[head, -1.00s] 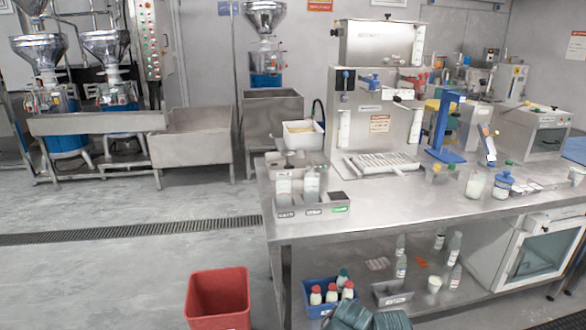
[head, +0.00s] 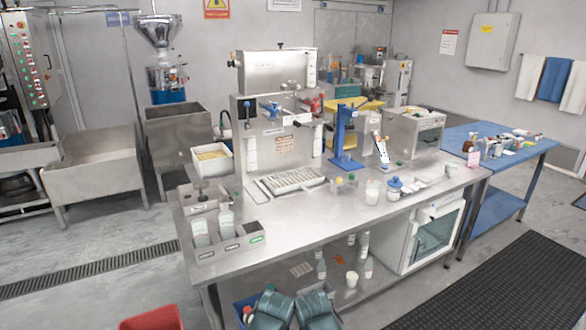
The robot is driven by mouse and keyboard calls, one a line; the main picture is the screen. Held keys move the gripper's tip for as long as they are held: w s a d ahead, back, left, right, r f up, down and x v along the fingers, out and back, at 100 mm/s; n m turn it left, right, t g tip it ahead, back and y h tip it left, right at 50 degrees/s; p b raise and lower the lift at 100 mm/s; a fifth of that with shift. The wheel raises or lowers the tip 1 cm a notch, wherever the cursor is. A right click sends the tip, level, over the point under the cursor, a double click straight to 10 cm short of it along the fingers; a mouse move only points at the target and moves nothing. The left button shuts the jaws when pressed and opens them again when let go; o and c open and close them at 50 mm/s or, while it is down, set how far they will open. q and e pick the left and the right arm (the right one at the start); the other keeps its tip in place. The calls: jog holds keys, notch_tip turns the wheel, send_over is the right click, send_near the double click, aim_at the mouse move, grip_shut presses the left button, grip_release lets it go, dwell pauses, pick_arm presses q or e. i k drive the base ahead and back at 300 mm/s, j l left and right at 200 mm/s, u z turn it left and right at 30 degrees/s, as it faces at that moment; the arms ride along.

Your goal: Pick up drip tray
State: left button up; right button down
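The drip tray (head: 290,181) is a low metal tray with a slatted top. It lies flat on the steel workbench (head: 300,225), at the foot of the tall steel dispensing machine (head: 276,75). Its long side faces the bench's front edge, and nothing stands on its slats.
A grey bottle caddy (head: 230,248) stands left of the tray, with a white tub (head: 212,160) behind it. A blue stand (head: 345,145) and small jars are to the right. Bare bench lies before the tray. A red bin (head: 152,318) is on the floor.

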aim_at(277, 184)
jog(key=i+z, duration=0.3)
jog(key=i, duration=0.2)
jog(key=i+z, duration=0.25)
jog(key=i, duration=0.3)
jog(key=i+j+z, duration=0.15)
jog(key=i+z, duration=0.15)
jog(key=i, duration=0.2)
jog(key=i+j+z, duration=0.3)
jog(key=i, duration=0.2)
